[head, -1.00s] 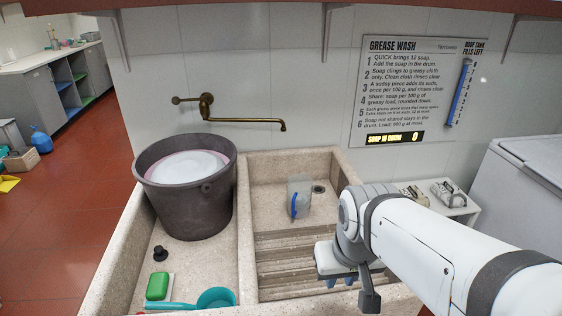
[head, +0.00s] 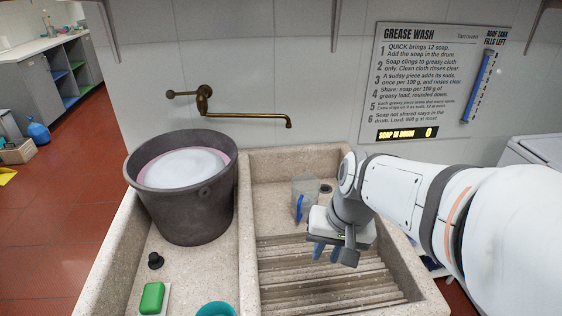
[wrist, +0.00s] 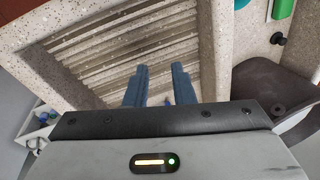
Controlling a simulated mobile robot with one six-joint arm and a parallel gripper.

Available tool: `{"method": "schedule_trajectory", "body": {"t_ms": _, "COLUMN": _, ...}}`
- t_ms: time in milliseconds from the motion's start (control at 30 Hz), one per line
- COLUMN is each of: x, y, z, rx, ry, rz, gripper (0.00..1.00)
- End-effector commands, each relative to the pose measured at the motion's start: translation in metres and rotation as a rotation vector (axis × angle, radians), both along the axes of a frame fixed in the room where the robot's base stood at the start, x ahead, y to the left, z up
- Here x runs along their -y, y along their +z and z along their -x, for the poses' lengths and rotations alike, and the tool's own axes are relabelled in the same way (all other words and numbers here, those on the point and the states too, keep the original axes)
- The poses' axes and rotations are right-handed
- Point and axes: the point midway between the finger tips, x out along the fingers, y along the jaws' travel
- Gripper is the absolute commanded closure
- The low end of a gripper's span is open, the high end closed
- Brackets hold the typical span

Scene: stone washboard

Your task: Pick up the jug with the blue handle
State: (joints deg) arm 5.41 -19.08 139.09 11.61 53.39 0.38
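The jug (head: 308,187) is clear or greyish with a blue handle (head: 299,208). It stands upright in the back part of the right stone basin, beside the drain hole. My gripper (head: 327,256) is in front of the jug and slightly to its right, above the ribbed washboard, with blue fingers pointing down. In the wrist view, its two fingers (wrist: 160,72) are apart with nothing held between them. A small blue patch shows low between the fingers there; I cannot tell what it is.
A dark bucket (head: 190,215) with pale contents stands in the left basin. A green soap bar (head: 152,297), a black plug (head: 155,261) and a teal scoop (head: 215,309) lie in front of it. A brass tap (head: 245,116) juts from the wall above. The washboard (head: 310,280) is bare.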

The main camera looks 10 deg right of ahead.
Motion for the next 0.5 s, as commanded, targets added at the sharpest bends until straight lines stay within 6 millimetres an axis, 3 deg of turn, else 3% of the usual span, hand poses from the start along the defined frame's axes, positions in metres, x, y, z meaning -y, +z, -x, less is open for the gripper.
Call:
{"method": "schedule_trajectory", "body": {"t_ms": 33, "x": -0.004, "y": -0.013, "z": -0.014, "rx": -0.047, "ry": -0.084, "rz": -0.069, "gripper": 0.77}}
{"method": "schedule_trajectory", "body": {"t_ms": 300, "x": -0.025, "y": -0.060, "z": -0.111, "rx": -0.295, "ry": -0.620, "rz": -0.503, "gripper": 0.77}}
{"method": "schedule_trajectory", "body": {"t_ms": 500, "x": -0.011, "y": -0.107, "z": -0.196, "rx": -0.468, "ry": -1.024, "rz": -0.825, "gripper": 0.77}}
